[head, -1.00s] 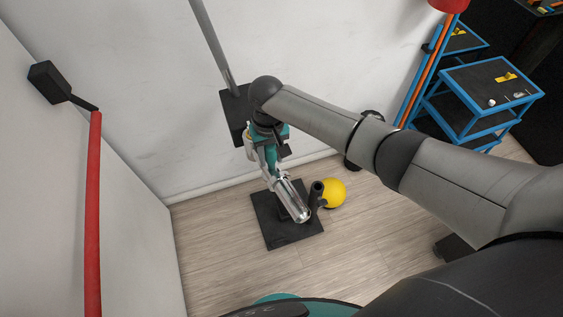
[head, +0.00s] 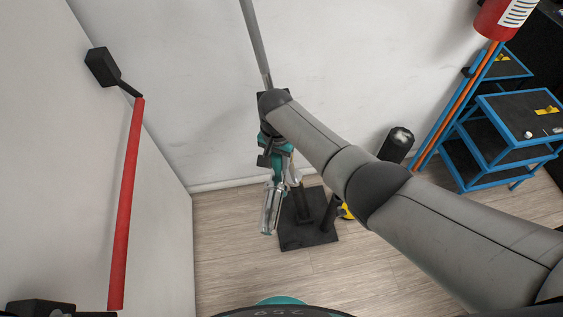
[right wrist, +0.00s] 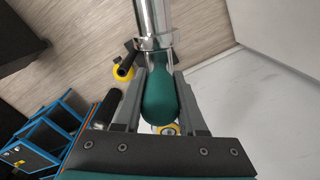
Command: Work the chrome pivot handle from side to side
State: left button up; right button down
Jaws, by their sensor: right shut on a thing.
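The chrome pivot handle (head: 270,208) is a shiny tube that shows below my right gripper in the head view, at the left edge of a black floor plate (head: 297,238). In the right wrist view its chrome tube (right wrist: 156,18) runs up to the top edge, and its rounded green grip (right wrist: 160,97) sits between the fingers. My right gripper (head: 278,172) is shut on this green grip; its two grey fingers (right wrist: 160,84) lie on either side of it. The arm partly hides the handle's mounting. My left gripper is not in view.
A red bar (head: 127,205) is mounted on the left wall. A grey pole (head: 256,45) stands against the back wall. A blue cart (head: 515,125) stands at the right. The floor at front left is clear.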

jog(key=shift+a, duration=0.25)
jog(key=c, duration=0.6)
grip_release()
jog(key=shift+w, duration=0.1)
jog(key=shift+o, duration=0.6)
jog(key=shift+d, duration=0.1)
jog(key=shift+r, duration=0.6)
notch_tip(320, 180, up, 14)
jog(key=p, duration=0.2)
jog(key=shift+p, duration=0.4)
